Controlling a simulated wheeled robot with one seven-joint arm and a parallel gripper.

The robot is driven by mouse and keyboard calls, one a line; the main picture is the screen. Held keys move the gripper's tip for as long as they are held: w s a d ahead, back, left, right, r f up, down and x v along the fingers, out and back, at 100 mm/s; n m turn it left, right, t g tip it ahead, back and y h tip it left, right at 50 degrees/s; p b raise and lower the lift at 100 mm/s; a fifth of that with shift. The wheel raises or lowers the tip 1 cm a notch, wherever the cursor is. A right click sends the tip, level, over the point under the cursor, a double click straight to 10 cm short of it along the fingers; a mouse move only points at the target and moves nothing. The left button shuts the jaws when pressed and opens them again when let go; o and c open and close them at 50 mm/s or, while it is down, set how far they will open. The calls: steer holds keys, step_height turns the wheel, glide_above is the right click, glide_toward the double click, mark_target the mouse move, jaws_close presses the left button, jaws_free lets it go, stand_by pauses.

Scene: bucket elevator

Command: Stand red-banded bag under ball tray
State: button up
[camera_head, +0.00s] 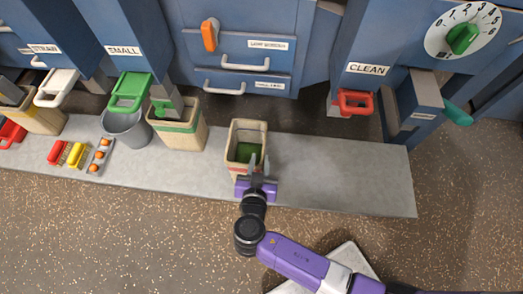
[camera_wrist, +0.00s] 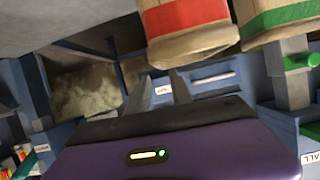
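The red-banded bag (camera_wrist: 188,28) is a tan open-topped bag. In the head view it stands upright on the grey slab (camera_head: 335,180), with green contents inside its rim (camera_head: 248,128); its band is mostly hidden there. My gripper (camera_head: 259,160) is at the bag's near side, its fingers over the near rim. In the wrist view, which looks upside down, my gripper (camera_wrist: 162,78) has its two fingers apart with a gap between them. No bag wall shows clearly between them. I cannot tell which part is the ball tray; a grey strip with orange balls (camera_head: 100,156) lies at left.
A green-banded bag (camera_head: 180,137) stands left of the red-banded bag, beside a grey bucket (camera_head: 127,130) under a green handle (camera_head: 130,90). A red-handled outlet (camera_head: 354,102) labelled CLEAN is at right. Drawers (camera_head: 245,83) stand behind. The slab's right end is clear.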

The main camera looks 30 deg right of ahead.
steer(key=shift+v, duration=1.5)
steer(key=s+d+f+n+g+y, duration=0.1)
steer(key=s+f+n+y, duration=0.15)
steer(key=s, duration=0.55)
steer(key=s+d+f+n+y, duration=0.1)
steer(key=s+n+y, duration=0.25)
steer(key=s, duration=0.45)
steer(key=s+d+r+t, duration=0.1)
steer(key=s+r, duration=0.3)
steer(key=r, duration=0.8)
steer(key=s+d+r+n+t+y, duration=0.1)
steer(key=s+r+t, duration=0.3)
steer(key=r, duration=0.8)
steer(key=shift+s+d+n+y, duration=0.3)
steer(key=shift+d, duration=0.05)
